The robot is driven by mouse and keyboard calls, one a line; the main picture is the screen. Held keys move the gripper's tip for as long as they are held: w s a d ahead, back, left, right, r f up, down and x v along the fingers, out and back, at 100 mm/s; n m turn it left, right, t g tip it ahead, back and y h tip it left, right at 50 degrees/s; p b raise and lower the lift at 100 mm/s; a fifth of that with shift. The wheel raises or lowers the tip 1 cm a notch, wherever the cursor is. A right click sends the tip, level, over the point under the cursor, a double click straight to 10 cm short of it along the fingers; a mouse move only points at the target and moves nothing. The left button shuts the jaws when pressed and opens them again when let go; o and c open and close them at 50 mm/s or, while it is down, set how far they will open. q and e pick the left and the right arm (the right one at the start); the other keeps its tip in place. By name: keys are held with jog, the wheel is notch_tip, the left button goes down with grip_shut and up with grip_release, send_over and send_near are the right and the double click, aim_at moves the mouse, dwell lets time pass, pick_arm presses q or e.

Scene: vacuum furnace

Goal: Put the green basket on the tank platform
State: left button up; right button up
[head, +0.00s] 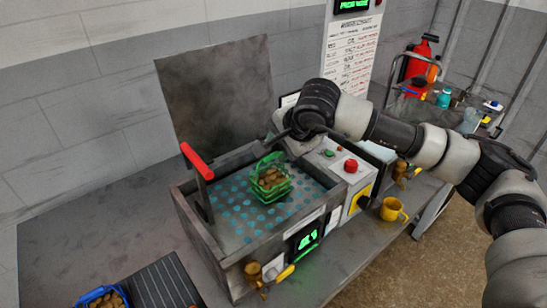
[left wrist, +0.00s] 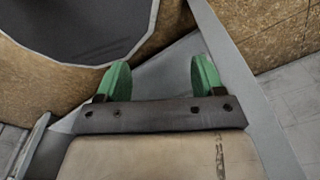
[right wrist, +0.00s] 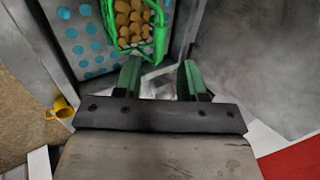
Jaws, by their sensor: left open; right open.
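The green basket (head: 270,182), filled with brown pieces, appears to sit upright on the tank platform (head: 236,212), a grey plate with blue dots inside an open metal tank. In the right wrist view the basket (right wrist: 143,44) is at the top, just beyond my fingers, with the dotted platform (right wrist: 75,18) beside it. My right gripper (head: 279,138) is just behind the basket's raised handle; in its wrist view the gripper (right wrist: 160,78) is open and empty, apart from the basket. My left gripper (left wrist: 161,80) is open and empty, outside the head view.
The tank has a raised lid (head: 215,95) behind and a red-handled lever (head: 197,160) at left. A control box with a red button (head: 351,165) and a yellow mug (head: 393,210) are to the right. A blue basket (head: 103,298) is at front left. The bench is clear at left.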

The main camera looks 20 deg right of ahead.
jog(key=b+v, duration=0.1)
jog(key=v, duration=0.5)
